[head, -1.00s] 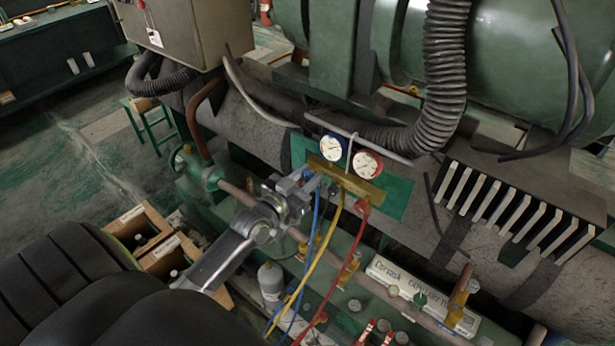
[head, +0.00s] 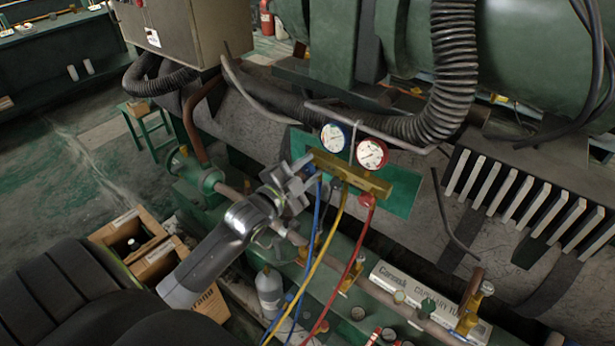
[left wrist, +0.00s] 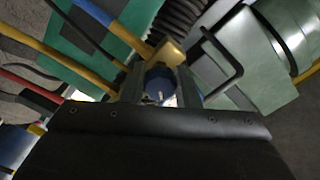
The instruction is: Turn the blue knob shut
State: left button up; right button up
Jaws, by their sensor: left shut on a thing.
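The brass manifold (head: 352,175) is fixed on a green plate (head: 402,189), with a blue-rimmed gauge (head: 335,137) and a red-rimmed gauge (head: 371,154) above it. My left gripper (head: 301,180) is at the manifold's left end and hides the blue knob in the head view. In the left wrist view the blue knob (left wrist: 160,83) sits between the fingers of my left gripper (left wrist: 161,92), at the brass end of the manifold (left wrist: 169,54). The gripper is shut on the knob. A red knob (head: 367,200) shows at the manifold's right. My right gripper is not in view.
Blue (head: 316,226), yellow (head: 328,232) and red (head: 355,245) hoses hang from the manifold close to my left gripper. A ribbed black duct (head: 455,75) passes behind the gauges. A grey bottle (head: 269,291) and cardboard boxes (head: 155,262) stand below.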

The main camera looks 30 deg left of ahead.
pick_arm(q)
jog(key=m+b, duration=0.3)
jog(key=m, duration=0.1)
jog(key=shift+f+m, duration=0.15)
jog(key=shift+m, duration=0.15)
jog(key=shift+m+b, duration=1.55)
jog(key=shift+m, duration=1.05)
jog(key=o, duration=1)
jog(key=shift+c, duration=0.2)
jog(key=shift+r, duration=0.2)
jog(key=s+a+p, duration=0.1)
jog(key=s, duration=1.6)
jog(key=shift+s+a, duration=0.2)
